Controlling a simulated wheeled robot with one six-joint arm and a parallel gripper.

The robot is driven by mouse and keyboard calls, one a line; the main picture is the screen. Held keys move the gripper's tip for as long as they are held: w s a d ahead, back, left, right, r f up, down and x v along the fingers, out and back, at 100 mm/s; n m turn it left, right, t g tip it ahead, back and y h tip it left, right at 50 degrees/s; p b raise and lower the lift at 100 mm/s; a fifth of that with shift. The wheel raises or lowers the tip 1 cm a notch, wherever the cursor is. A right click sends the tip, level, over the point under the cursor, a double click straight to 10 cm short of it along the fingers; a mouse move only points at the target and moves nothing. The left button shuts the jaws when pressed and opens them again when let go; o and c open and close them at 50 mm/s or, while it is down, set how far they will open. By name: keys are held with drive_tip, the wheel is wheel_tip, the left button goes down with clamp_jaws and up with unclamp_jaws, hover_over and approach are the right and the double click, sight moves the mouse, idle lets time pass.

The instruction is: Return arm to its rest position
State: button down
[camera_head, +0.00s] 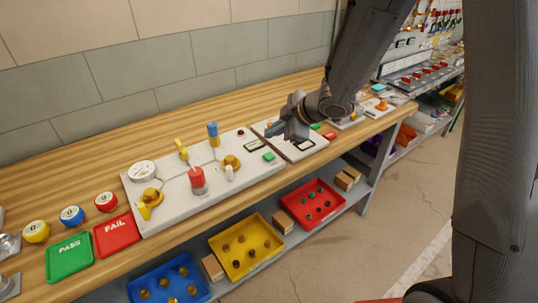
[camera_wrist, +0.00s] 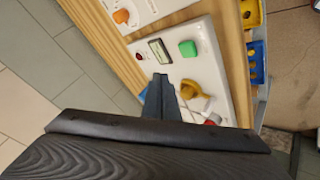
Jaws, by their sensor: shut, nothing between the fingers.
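My arm reaches down from the top right of the head view. My gripper (camera_head: 272,132) is above the workbench, near the right end of the white valve panel (camera_head: 225,205). In the wrist view my gripper (camera_wrist: 160,78) is shut, with its dark fingers together and nothing between them. It points over the panel, near a small display (camera_wrist: 159,50), a green button (camera_wrist: 188,48) and a yellow valve handle (camera_wrist: 195,95). Whether it touches the panel is unclear, but it looks apart from it.
The wooden bench (camera_head: 60,200) runs along a tiled wall. A green PASS tray (camera_head: 70,258) and a red FAIL tray (camera_head: 117,235) lie at the left. Yellow (camera_head: 245,262), blue and red bins stand on the lower shelf. Open floor (camera_head: 385,205) lies in front.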

idle(0.3)
drive_tip(key=s+d+m+h+b, duration=0.1)
drive_tip(key=s+d+m+h, duration=0.15)
drive_tip(key=d+m, duration=0.3)
drive_tip(key=s+d+m+h+b, duration=0.1)
drive_tip(key=s+d+m+h, duration=0.2)
drive_tip(key=d, duration=0.4)
drive_tip(key=s+d+f+m+g, duration=0.1)
drive_tip(key=s+m+g, duration=0.1)
drive_tip(key=s+m, duration=0.3)
drive_tip(key=s+d+f+m+g+h+b, duration=0.1)
drive_tip(key=s+d+f+m+g, duration=0.1)
drive_tip(key=s, duration=0.9)
drive_tip(key=m+g, duration=0.1)
drive_tip(key=m, duration=0.1)
drive_tip(key=shift+s+d+m, duration=0.2)
drive_tip(key=shift+d+m, duration=0.1)
drive_tip(key=shift+m, duration=0.05)
